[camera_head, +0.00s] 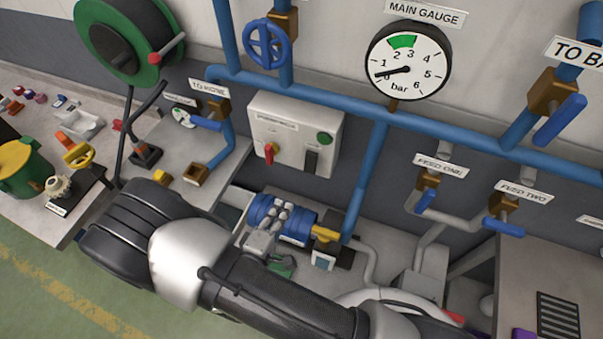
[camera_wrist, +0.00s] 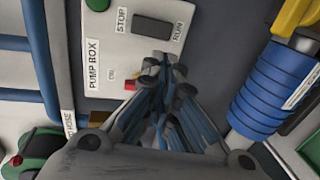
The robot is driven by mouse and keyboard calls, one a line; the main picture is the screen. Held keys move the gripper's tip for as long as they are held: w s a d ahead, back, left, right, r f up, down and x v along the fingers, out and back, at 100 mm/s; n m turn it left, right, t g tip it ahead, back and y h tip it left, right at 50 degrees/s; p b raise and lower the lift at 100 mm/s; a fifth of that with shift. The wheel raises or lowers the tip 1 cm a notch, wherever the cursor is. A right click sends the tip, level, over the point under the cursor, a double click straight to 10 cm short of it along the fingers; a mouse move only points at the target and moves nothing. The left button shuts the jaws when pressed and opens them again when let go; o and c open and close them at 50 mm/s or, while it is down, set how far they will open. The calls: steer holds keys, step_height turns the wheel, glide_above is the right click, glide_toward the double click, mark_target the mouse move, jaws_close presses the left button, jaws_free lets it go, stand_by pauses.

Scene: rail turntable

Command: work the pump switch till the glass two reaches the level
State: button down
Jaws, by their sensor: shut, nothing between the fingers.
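The pump box (camera_head: 295,130) is a pale box on the wall, also seen in the wrist view (camera_wrist: 105,62). Its black pump switch (camera_head: 311,161) is at the lower right of the box. In the wrist view the switch (camera_wrist: 157,28) lies between the STOP and RUN labels. My gripper (camera_head: 283,208) is below the box, in front of the blue pump from the head view. In the wrist view my gripper (camera_wrist: 157,63) is shut and empty, its tips pointing toward the box near the switch; contact cannot be told. I cannot make out glass two.
The box also carries a red lever (camera_head: 269,153) and a green lamp or button (camera_head: 324,138). The main gauge (camera_head: 408,62) reads near zero. The feed one valve (camera_head: 426,195) and feed two valve (camera_head: 503,222) are at right. The blue pump (camera_wrist: 270,95) and pipes are close by.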

mark_target(305, 168)
steer(key=shift+w, duration=0.1)
steer(key=x, duration=1.4)
steer(key=shift+p, duration=0.3)
steer(key=shift+f+b, duration=0.1)
steer(key=shift+b, duration=0.2)
steer(key=b, duration=0.1)
steer(key=f+t+b, duration=0.1)
steer(key=b, duration=0.1)
steer(key=shift+w+d, duration=0.15)
steer(key=shift+w, duration=0.15)
steer(key=shift+r, duration=0.35)
